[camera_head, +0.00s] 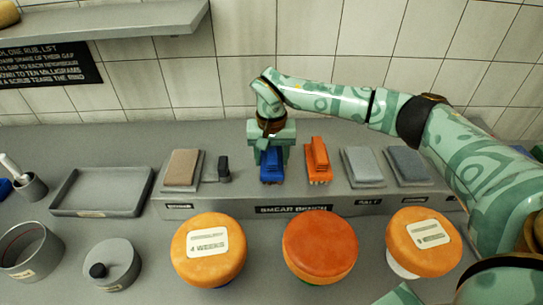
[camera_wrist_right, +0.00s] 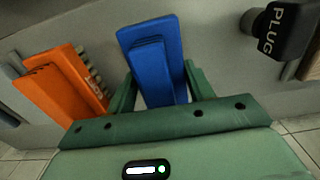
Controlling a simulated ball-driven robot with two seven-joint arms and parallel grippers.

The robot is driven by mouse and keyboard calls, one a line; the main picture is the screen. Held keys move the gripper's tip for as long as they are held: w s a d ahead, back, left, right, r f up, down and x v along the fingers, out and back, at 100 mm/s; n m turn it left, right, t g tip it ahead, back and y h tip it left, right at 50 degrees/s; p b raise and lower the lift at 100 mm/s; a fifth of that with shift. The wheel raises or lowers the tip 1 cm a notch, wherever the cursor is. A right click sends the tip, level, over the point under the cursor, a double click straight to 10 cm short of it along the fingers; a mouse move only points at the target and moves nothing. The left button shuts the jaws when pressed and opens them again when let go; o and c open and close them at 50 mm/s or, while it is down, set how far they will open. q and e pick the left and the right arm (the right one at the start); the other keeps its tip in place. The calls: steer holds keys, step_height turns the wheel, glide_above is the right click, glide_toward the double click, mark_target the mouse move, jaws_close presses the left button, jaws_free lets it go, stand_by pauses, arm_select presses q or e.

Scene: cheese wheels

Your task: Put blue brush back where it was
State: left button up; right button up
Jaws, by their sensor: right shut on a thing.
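The blue brush (camera_head: 271,167) is on the raised grey bench (camera_head: 237,198), between a small dark block and the orange brush (camera_head: 318,160). My right gripper (camera_head: 270,150) is above and behind it, shut on the blue brush. In the right wrist view the blue brush (camera_wrist_right: 155,62) stands between the two green fingers of the right gripper (camera_wrist_right: 160,88). The orange brush (camera_wrist_right: 62,85) lies to the left there, apart from the fingers. Whether the blue brush touches the bench is hard to tell. My left gripper is not in view.
A dark plug (camera_wrist_right: 280,30) is right of the brush in the wrist view. Grey pads (camera_head: 363,166) and a tan block (camera_head: 182,167) sit on the bench. Orange cheese wheels (camera_head: 320,237) stand in front. An empty tray (camera_head: 101,190) lies at left.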

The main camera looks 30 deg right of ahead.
mark_target(272, 149)
steer(key=shift+f, duration=0.1)
steer(key=o, duration=0.9)
steer(key=shift+o, duration=0.2)
step_height(272, 149, up, 12)
steer(key=shift+r+p, duration=0.15)
steer(key=shift+p, duration=0.7)
